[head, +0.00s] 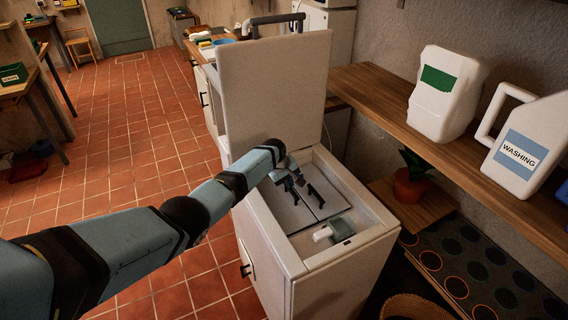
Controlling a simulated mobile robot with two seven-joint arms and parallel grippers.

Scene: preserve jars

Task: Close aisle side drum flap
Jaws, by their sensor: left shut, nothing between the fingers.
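The white top-loading washing machine (268,265) stands in the middle with its lid (272,95) raised upright. Inside its open top are two grey drum flap panels with dark fittings along the seam between them. The aisle side flap (287,216) is the left one, and the other flap (335,196) lies to its right. Both look nearly flat, but I cannot tell whether the left one is fully shut. My left gripper (294,184) is shut and empty, reaching into the opening over the flaps' far part. Whether it touches a flap is unclear. My right gripper is out of view.
A small grey-green compartment with a white piece (323,233) sits at the near edge of the opening. A potted plant (410,184) stands below. The tiled aisle (115,150) is clear.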

